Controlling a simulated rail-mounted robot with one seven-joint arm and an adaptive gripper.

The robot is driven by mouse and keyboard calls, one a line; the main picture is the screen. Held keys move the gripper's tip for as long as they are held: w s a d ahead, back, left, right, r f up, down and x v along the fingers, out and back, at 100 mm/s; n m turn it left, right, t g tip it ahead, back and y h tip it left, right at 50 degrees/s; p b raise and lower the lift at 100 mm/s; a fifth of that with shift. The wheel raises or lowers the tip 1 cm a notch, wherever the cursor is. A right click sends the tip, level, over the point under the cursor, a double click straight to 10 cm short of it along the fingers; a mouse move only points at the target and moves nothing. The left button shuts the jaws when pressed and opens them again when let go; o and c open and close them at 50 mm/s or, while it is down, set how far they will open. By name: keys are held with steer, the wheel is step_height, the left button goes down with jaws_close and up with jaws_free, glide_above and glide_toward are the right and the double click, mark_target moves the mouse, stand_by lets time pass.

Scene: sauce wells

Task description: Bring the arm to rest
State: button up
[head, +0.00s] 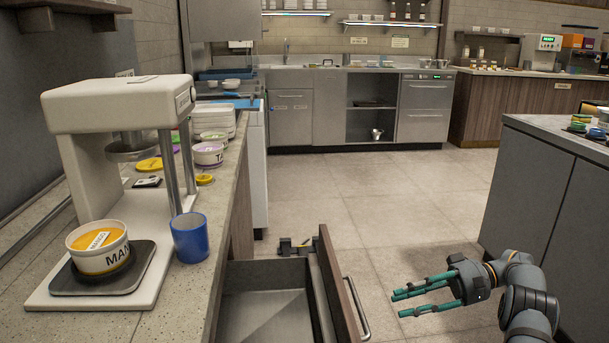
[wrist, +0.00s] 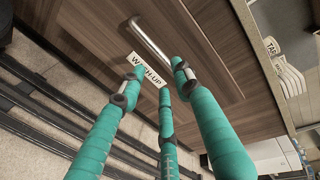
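My gripper (head: 400,302) is at the lower right in the head view, with its teal fingers pointing left. The fingers stand apart with nothing between them. The gripper is to the right of the pulled-out drawer (head: 340,290) and apart from its metal handle (head: 357,308). In the wrist view my gripper (wrist: 160,82) has three teal fingers spread before a brown wood front (wrist: 100,30). That front bears a silver bar handle (wrist: 150,38) and a label (wrist: 148,70) ending in "SH-UP", partly hidden by a finger.
The drawer stands open and its visible inside looks empty. On the counter (head: 190,300) are a white machine (head: 115,105), a mango tub (head: 97,250) and a blue cup (head: 189,237). A grey cabinet (head: 540,190) stands behind my arm. The floor (head: 400,200) between is mostly clear.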

mark_target(362, 311)
steer(key=a, duration=0.3)
steer(key=a+f, duration=0.1)
steer(key=a, duration=0.3)
steer(key=a+f, duration=0.1)
steer(key=a, duration=0.3)
steer(key=shift+s+f, duration=0.15)
steer(key=shift+s, duration=0.2)
steer(key=shift+d, duration=0.1)
